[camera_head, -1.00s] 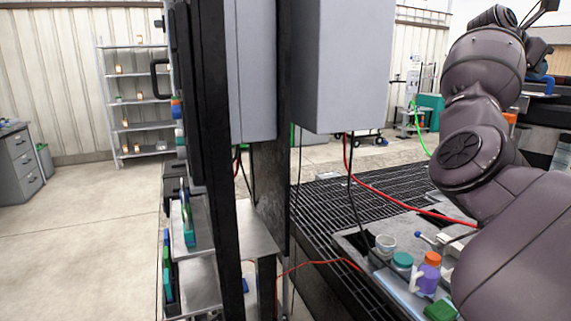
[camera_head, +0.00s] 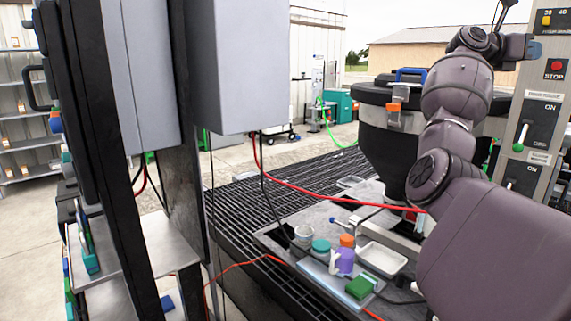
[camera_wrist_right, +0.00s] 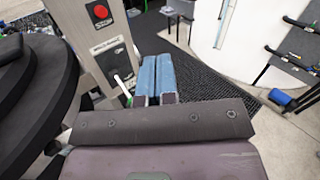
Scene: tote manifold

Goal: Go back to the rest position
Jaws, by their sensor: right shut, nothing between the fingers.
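My right arm rises from the lower right of the head view, and its gripper (camera_head: 534,46) is at the far end, small and partly hidden beside the control panel (camera_head: 537,110). In the right wrist view the two blue fingers (camera_wrist_right: 157,62) lie side by side, shut and empty, with the panel's red stop button (camera_wrist_right: 100,12) to their left. My left arm and gripper are not in view.
A black round vessel (camera_head: 385,132) stands behind my right arm. A grey tray (camera_head: 277,236) with jars, a green block (camera_head: 361,287) and a white dish (camera_head: 381,258) lies below it. Grey cabinets (camera_head: 236,65) on a black frame stand left. Dark grating (camera_head: 238,207) is open between.

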